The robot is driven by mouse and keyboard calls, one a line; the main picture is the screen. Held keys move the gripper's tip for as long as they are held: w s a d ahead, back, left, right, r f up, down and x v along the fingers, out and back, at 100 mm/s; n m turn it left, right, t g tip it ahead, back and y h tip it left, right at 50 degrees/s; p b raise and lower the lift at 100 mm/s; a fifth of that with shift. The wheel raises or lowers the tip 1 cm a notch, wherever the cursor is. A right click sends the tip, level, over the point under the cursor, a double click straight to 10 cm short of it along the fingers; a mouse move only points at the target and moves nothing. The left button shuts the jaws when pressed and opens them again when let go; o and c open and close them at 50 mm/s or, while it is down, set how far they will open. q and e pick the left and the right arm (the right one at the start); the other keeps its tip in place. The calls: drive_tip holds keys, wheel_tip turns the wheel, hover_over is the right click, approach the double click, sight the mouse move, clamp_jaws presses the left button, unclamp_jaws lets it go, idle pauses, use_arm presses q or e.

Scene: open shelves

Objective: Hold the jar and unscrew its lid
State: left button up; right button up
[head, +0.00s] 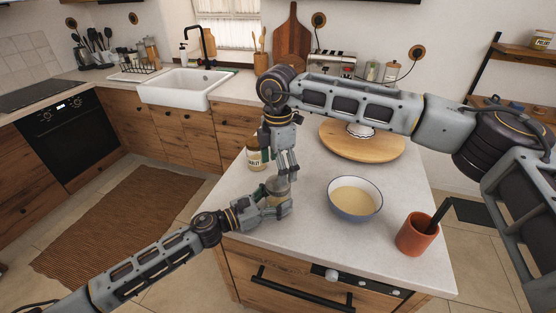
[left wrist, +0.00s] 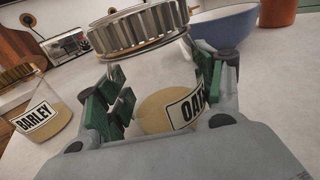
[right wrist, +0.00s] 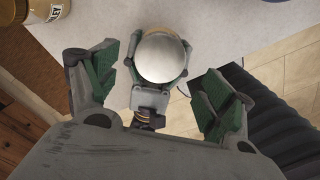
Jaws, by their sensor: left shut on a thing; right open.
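A glass jar labelled OAT, the rest of the label hidden (left wrist: 165,95), stands on the counter with pale contents in its lower part. Its ribbed silver lid (left wrist: 140,30) is on top, and it shows from above as a round disc in the right wrist view (right wrist: 161,58). My left gripper (head: 277,205) is shut on the jar's body, with green pads on both sides of the glass. My right gripper (right wrist: 160,85) is open above the lid, its fingers spread to either side and apart from it. In the head view the jar (head: 277,187) is partly hidden by my grippers.
A barley jar (left wrist: 38,110) stands left of the held jar. To the right are a blue-rimmed bowl (head: 355,197) with pale contents and a terracotta cup (head: 415,236) with a dark utensil. A round wooden board (head: 362,148) lies behind. The counter's front edge is close to the jar.

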sight(278, 197)
drive_tip(key=shift+f, duration=2.6)
drive_tip(key=c, duration=1.1)
drive_tip(key=shift+n, duration=0.3)
